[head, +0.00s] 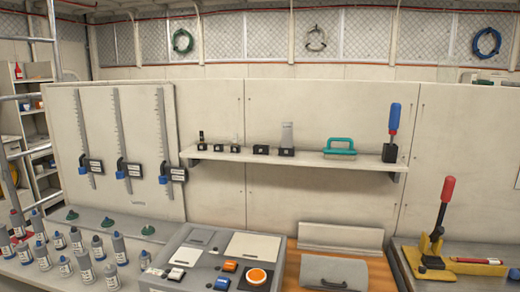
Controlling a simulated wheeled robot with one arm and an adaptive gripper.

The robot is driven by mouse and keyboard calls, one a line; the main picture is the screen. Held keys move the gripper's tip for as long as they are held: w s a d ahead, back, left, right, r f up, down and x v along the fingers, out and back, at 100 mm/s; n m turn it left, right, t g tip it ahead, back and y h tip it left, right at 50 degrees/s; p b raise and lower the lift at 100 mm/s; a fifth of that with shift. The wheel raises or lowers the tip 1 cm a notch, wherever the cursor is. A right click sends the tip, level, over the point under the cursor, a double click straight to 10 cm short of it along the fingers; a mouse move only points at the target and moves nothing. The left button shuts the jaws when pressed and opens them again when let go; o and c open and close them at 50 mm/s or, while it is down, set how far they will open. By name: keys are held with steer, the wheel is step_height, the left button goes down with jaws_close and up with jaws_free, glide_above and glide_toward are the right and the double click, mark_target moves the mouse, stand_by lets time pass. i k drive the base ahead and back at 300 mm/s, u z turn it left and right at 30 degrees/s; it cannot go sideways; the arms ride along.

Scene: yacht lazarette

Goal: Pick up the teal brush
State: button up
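The teal brush (340,148) lies on the wall shelf (300,158), right of the shelf's middle. It has a teal looped handle on top and a pale lower edge that rests on the shelf. Nothing covers it in the head view. My gripper is not in view, so its state does not show.
A blue-handled tool (393,130) stands right of the brush, and small black-based items (261,150) stand left. Below are several bottles (85,270), a grey panel box (215,262), a grey case (333,272) and a red-handled lever (440,215). The air before the shelf looks clear.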

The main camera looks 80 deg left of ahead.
mark_target(330, 154)
steer(key=u, duration=2.35)
steer(key=i, duration=1.45)
steer(key=u, duration=0.7)
